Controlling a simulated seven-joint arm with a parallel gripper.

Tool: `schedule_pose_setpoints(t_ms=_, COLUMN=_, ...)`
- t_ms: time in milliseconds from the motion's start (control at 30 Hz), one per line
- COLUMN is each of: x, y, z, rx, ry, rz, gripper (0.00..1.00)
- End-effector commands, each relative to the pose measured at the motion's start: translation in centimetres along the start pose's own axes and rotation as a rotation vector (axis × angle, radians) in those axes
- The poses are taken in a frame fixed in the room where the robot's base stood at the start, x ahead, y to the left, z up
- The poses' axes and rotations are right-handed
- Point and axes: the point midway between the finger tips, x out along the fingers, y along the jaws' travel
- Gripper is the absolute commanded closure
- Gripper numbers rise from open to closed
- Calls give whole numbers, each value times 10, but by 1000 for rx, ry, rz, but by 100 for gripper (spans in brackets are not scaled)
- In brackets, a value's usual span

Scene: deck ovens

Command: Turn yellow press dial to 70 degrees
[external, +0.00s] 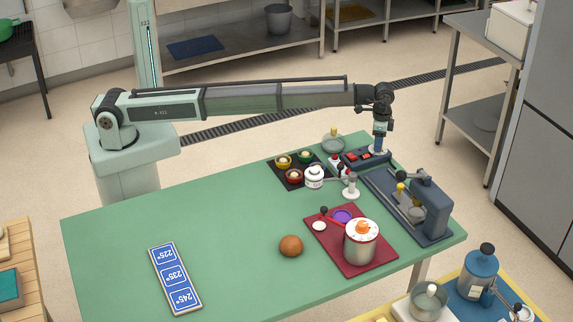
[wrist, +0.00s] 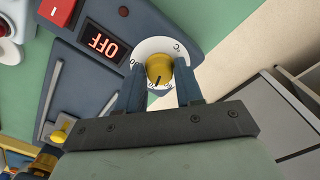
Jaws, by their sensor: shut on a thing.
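The yellow press dial (wrist: 159,70) sits on a white scale plate (wrist: 150,48) marked with °C and numbers, on the dark blue press panel. My gripper (wrist: 160,88) is shut on the dial, one finger on each side of it. A display (wrist: 103,44) beside the dial reads OFF, upside down in the wrist view. In the external view my gripper (external: 378,151) is over the press panel (external: 352,164) and hides the dial.
A red switch (wrist: 57,11) is close beside the display. The press (external: 432,205) stands at the table's right edge. A dark tray (external: 290,181) with coloured cups, a white pot (external: 314,177) and a red mat (external: 322,240) with a metal canister (external: 361,243) are nearby.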

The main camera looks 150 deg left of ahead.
Motion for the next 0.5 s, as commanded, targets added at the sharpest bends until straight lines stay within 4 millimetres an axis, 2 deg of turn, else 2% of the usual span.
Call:
schedule_pose_setpoints(t_ms=267, x=0, y=0, z=-1, rx=-1, ry=3, rz=0, gripper=94)
schedule_pose_setpoints(t_ms=300, x=0, y=0, z=-1, rx=-1, ry=3, rz=0, gripper=60)
schedule_pose_setpoints(t_ms=500, x=0, y=0, z=-1, rx=-1, ry=2, rz=0, gripper=41)
